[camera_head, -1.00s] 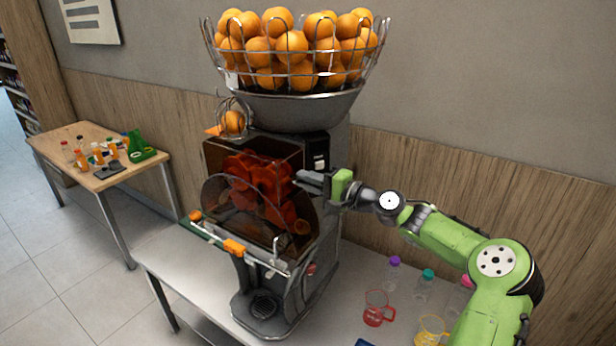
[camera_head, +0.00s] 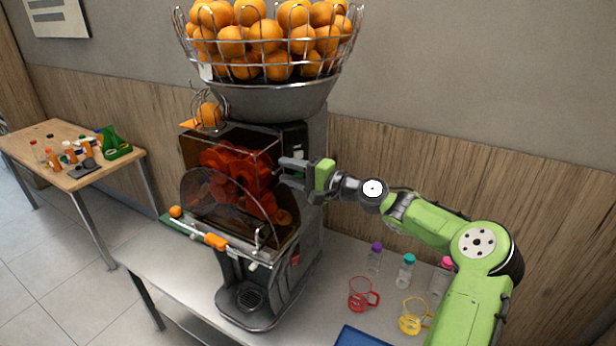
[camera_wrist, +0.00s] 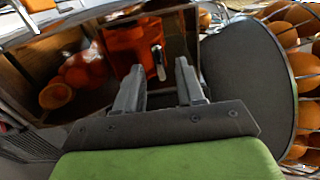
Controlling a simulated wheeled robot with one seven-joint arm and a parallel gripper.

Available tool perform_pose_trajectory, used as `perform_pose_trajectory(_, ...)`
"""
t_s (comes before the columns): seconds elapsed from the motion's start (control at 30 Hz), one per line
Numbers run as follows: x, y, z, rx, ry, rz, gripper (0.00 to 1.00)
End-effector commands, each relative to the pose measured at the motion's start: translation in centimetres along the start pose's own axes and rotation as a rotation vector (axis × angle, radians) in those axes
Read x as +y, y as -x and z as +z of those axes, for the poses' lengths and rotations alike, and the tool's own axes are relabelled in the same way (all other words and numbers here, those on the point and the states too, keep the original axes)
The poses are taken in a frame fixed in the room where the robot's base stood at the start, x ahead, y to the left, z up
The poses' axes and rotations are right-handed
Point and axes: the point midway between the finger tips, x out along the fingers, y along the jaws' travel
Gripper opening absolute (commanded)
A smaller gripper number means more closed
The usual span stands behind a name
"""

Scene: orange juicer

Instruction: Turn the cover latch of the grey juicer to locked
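The grey juicer (camera_head: 312,130) stands on the metal table, with a dark transparent front cover (camera_head: 230,205) over red-orange pressing parts. A small silver lever, apparently the cover latch (camera_wrist: 158,62), shows in the wrist view just beyond and between my fingertips. Its exact angle is hard to tell. My gripper (camera_head: 286,170) is at the upper right side of the cover. Its two fingers are apart with nothing between them. In the wrist view my gripper (camera_wrist: 158,78) is also open. I cannot tell whether a finger touches the juicer.
A wire basket of oranges (camera_head: 265,50) sits on top of the juicer. A red cup (camera_head: 360,295), a yellow cup (camera_head: 412,318), several capped bottles (camera_head: 405,272) and a blue tray (camera_head: 358,338) are at the right. A wooden table (camera_head: 65,180) stands at left.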

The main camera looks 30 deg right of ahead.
Motion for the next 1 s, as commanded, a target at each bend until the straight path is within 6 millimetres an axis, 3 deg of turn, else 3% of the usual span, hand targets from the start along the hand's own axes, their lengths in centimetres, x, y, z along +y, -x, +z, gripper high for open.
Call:
perform_pose_trajectory(0.3,0.2,8.8,-0.2,0.008,-0.001,0.001,0.38)
perform_pose_trajectory(0.5,0.2,13.3,-0.1,0.005,-0.001,0.001,0.38)
perform_pose_trajectory(0.67,0.1,14.7,0.0,0.002,-0.001,0.001,0.38)
perform_pose_trajectory(1.0,0.1,14.8,0.0,0.002,-0.001,0.0,0.38)
